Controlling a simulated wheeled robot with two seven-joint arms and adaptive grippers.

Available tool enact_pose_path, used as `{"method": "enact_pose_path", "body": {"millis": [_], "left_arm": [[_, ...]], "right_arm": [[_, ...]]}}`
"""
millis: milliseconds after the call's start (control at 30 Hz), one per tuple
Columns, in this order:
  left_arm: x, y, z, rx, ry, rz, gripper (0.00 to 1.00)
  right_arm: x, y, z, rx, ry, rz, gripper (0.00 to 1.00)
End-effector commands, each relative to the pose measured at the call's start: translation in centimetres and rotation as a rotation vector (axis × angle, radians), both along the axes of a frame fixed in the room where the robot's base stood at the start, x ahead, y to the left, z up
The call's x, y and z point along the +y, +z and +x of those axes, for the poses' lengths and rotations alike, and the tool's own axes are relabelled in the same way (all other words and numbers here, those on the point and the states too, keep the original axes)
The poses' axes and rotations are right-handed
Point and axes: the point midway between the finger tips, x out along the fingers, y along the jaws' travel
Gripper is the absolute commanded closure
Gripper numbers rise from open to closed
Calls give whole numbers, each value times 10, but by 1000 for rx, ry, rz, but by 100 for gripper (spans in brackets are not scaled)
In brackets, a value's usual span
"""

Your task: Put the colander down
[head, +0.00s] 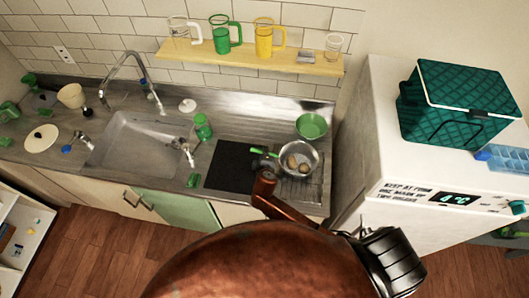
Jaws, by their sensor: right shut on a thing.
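The colander (312,154) is a round metal bowl with a green handle, with a few brownish round items inside. It is over the right end of the steel counter, beside the black panel. My right gripper (262,163) is shut on the colander at its handle side; my own arm partly hides the fingers. The colander looks roughly level. I cannot tell whether its base touches the surface below.
A green bowl (312,125) stands just behind the colander. The black panel (229,166) to its left looks bare. A green bottle (202,127) stands between it and the sink (132,138). A white fridge (385,150) bounds the counter on the right.

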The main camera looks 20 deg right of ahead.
Motion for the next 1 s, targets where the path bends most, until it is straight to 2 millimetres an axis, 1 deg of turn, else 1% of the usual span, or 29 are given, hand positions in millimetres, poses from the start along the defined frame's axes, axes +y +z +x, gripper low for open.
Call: {"method": "enact_pose_path", "body": {"millis": [67,100,333,667,767,867,1000], "left_arm": [[0,0,2,-2,-1,0,60],[0,0,2,-2,-1,0,60],[0,0,7,-8,-2,0,60],[0,0,8,-10,-2,0,60],[0,-1,8,-10,-2,0,60],[0,-3,8,-10,-2,0,60],[0,-6,8,-10,-2,0,60]], "right_arm": [[1,0,0,-1,1,2,100],[1,-1,0,1,0,4,84],[1,-1,0,1,0,3,68],[2,1,-3,1,0,3,68],[5,6,-11,1,0,3,68],[10,15,-25,0,-1,4,68],[20,31,-49,0,0,7,68]]}}
